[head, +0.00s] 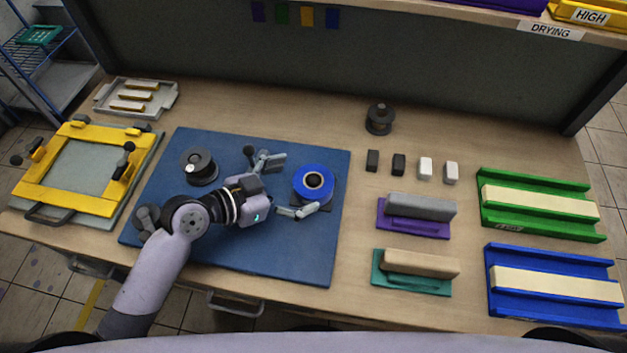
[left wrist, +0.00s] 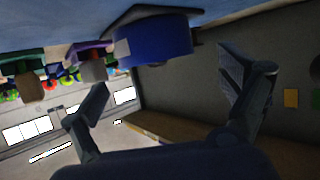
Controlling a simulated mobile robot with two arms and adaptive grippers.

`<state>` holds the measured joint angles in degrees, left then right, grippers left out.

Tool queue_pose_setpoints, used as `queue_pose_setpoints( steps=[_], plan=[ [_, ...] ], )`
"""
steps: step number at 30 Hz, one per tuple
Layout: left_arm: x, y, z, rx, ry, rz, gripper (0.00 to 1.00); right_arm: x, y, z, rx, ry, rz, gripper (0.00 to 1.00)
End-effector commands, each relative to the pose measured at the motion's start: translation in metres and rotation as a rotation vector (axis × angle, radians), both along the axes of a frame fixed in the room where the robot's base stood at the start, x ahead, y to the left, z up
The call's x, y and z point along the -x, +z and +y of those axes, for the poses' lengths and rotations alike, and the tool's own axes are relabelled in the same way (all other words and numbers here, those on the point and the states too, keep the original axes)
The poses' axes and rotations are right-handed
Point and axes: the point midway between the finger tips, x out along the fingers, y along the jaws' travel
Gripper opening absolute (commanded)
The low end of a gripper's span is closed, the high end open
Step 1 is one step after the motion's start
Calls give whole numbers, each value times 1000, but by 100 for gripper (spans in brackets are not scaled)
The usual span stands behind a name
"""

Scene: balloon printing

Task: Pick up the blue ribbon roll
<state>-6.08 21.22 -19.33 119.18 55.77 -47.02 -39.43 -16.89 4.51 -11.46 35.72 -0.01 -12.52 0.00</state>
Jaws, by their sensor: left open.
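The blue ribbon roll (head: 314,171) lies flat on a dark holder on the blue mat (head: 240,255), with its dark core facing up. It also shows in the left wrist view (left wrist: 155,42), upside down in the picture, toward the top between the two fingers. My left gripper (head: 298,183) is open and low over the mat. Its fingers reach toward the roll from the left, one on the far side and one on the near side. A gap shows between the fingers and the roll in the wrist view. My right gripper is not in view.
A dark spool (head: 199,166) stands on the mat behind my left arm. Another dark spool (head: 379,118) stands on the table behind. Small blocks, a purple pad (head: 413,222), a teal pad (head: 412,282), and green and blue trays (head: 555,318) fill the right. A yellow frame (head: 62,200) lies left.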

Motion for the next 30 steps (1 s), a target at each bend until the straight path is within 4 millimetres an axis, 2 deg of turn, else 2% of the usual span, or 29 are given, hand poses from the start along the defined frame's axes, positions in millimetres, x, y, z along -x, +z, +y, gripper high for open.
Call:
queue_pose_setpoints(
  steps=[6, 9, 20, 30],
  plan=[
    [-11, -9, -23, 6, 1, 3, 94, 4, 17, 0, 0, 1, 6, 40],
    [-18, -15, -32, 4, 1, 1, 94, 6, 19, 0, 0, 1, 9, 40],
    [-22, -21, -39, 1, 0, -1, 94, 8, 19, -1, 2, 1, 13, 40],
    [-22, -21, -38, 1, 0, -1, 72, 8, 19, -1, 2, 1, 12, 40]
  ],
)
